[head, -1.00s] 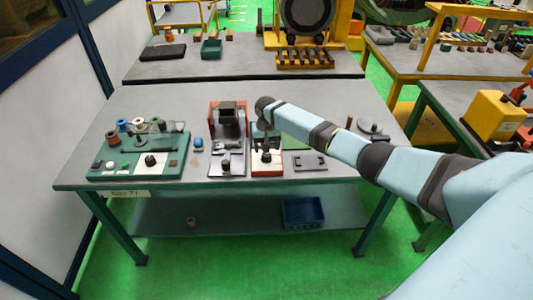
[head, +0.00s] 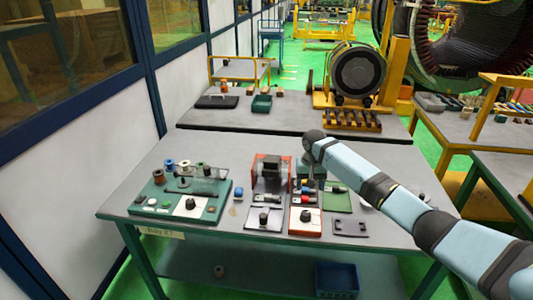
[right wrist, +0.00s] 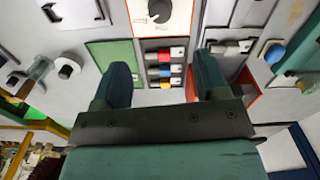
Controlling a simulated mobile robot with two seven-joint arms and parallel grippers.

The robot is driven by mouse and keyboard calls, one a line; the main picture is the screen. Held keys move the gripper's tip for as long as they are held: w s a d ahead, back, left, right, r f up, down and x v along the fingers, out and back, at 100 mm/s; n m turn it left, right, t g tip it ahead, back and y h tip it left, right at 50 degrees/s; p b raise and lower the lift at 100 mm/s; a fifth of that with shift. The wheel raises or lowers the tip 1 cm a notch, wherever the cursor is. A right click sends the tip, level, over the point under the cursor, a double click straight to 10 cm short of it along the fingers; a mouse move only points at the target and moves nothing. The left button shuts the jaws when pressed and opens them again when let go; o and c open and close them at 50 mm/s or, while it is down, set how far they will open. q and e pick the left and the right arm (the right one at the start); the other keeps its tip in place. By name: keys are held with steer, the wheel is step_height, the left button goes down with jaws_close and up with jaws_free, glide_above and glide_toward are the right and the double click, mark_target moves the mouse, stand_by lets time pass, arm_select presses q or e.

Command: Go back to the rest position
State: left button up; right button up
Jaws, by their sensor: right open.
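My right arm reaches in from the right in the head view. Its gripper (head: 317,178) hangs over the right-middle part of the near workbench (head: 130,207). In the right wrist view the two green fingers of the right gripper (right wrist: 163,72) are spread apart with nothing held between them. Between and beyond them lies a panel with blue, red and yellow connectors (right wrist: 164,70). A white plate with a black knob (right wrist: 160,10) shows at the top. I cannot tell the gripper's exact height above the bench. My left gripper is in neither view.
A green board with spools (head: 180,192) is at the bench's left. A red-framed device (head: 270,172) stands left of the gripper. A green pad (head: 338,197) and a dark plate (head: 350,227) lie to the right. A blue bin (head: 337,279) is on the lower shelf.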

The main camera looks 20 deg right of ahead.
steer(key=s+a+f+n+t+y, duration=0.2)
steer(key=s+a+f+n+t, duration=0.3)
steer(key=s+a+f, duration=1.35)
steer(key=s+a+r+n+t, duration=0.1)
steer(key=s+a+t, duration=0.1)
steer(key=s, duration=0.7)
steer(key=s+a+r+n+t+y, duration=0.1)
steer(key=s+a+t, duration=0.2)
steer(key=s, duration=0.7)
steer(key=shift+s+r+n+t, duration=0.3)
steer(key=shift+r+n+t, duration=0.1)
steer(key=shift+t, duration=0.1)
